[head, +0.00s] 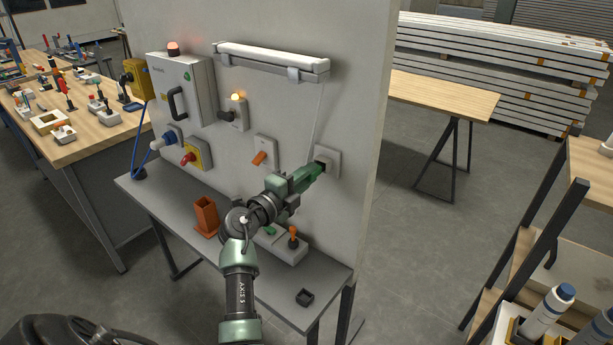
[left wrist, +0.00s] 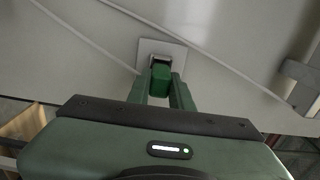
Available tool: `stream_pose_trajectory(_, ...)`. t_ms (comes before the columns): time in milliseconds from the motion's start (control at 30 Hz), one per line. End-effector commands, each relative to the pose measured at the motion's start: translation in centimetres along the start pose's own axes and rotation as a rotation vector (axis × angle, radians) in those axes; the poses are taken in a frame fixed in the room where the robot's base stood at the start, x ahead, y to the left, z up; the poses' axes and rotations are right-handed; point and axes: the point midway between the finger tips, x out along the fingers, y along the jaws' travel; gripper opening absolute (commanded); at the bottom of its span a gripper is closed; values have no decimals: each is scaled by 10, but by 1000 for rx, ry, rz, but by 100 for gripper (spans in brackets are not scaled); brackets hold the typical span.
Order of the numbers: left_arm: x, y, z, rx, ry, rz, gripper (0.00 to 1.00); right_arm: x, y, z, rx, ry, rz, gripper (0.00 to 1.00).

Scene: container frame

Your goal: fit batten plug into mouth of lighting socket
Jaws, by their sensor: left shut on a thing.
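The lighting socket (head: 333,157) is a pale square plate on the upright panel, right of the middle. It also shows in the left wrist view (left wrist: 178,47), with a dark mouth at its centre. My left gripper (head: 314,170) is shut on the green batten plug (left wrist: 160,80), which points at the mouth. The plug's front end overlaps the mouth in the wrist view; I cannot tell how deep it sits. The white batten light (head: 270,58) hangs high on the panel, with a thin cable running down towards the plug. My right gripper is not in view.
A grey cabinet (head: 182,88), an orange-handled switch (head: 262,155) and a red-knobbed yellow switch (head: 196,155) are on the panel. An orange holder (head: 205,217) and a small black box (head: 304,297) stand on the narrow shelf (head: 330,277) below.

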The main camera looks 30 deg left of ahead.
Motion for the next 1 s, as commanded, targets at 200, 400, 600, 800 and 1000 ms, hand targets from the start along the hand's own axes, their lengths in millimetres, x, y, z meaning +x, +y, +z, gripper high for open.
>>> stream_pose_trajectory(200, 3, 0, 0, 0, 0, -1, 0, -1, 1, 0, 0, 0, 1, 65)
stream_pose_trajectory(400, 6, -1, 0, 0, 0, -2, 0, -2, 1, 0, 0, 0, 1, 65)
stream_pose_trajectory(600, 7, -2, 0, 0, -1, -3, 0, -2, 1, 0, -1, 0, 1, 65)
stream_pose_trajectory(800, 7, -2, 0, 0, 0, -4, 32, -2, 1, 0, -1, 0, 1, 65)
stream_pose_trajectory(1000, 7, -1, 0, 0, 0, -2, 46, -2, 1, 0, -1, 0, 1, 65)
